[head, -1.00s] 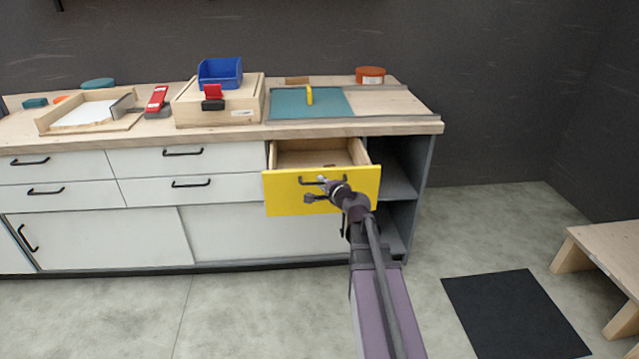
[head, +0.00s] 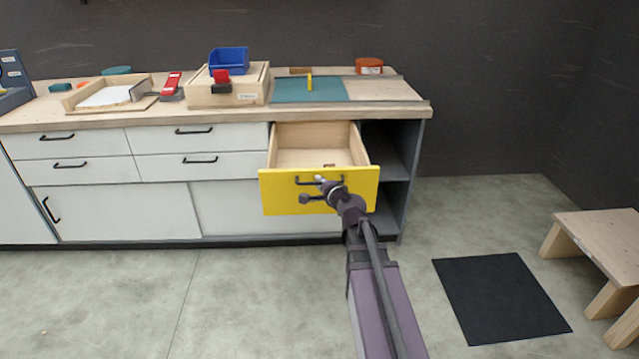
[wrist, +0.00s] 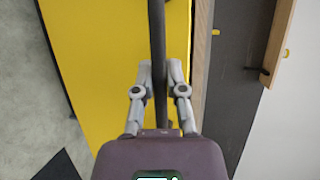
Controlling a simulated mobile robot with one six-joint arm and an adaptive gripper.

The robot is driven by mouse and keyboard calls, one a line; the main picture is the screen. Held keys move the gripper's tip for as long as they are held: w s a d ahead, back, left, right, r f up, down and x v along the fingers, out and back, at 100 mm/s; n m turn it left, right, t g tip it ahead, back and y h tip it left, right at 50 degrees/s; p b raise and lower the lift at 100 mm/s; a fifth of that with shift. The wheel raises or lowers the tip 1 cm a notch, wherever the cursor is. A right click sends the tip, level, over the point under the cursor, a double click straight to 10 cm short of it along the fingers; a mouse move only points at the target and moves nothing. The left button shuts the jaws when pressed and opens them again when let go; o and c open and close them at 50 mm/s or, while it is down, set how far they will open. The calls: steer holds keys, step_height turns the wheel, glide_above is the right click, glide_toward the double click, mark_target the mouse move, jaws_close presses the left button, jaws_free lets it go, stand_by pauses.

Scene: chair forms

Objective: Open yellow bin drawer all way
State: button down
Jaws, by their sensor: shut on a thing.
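The yellow drawer (head: 275,200) stands well out from the workbench, with its bare wooden inside (head: 300,145) showing. A small dark item (head: 329,166) lies in it. Its black bar handle (head: 306,181) runs across the upper part of the yellow front. My gripper (head: 320,190) is at this handle, in front of the drawer. In the wrist view the two grey fingers (wrist: 158,75) are closed on either side of the black handle bar (wrist: 157,40).
The workbench (head: 60,118) has white drawers and doors to the left and an open shelf (head: 385,150) to the right. A blue bin (head: 229,60) stands on a wooden box. A black mat (head: 500,298) and a wooden bench (head: 595,235) are at the right. The floor in front is clear.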

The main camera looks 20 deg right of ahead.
steer(key=shift+s, duration=0.55)
steer(key=c, duration=1)
jaws_free()
steer(key=shift+o, duration=0.2)
steer(key=shift+a, duration=0.1)
steer(key=shift+a, duration=0.1)
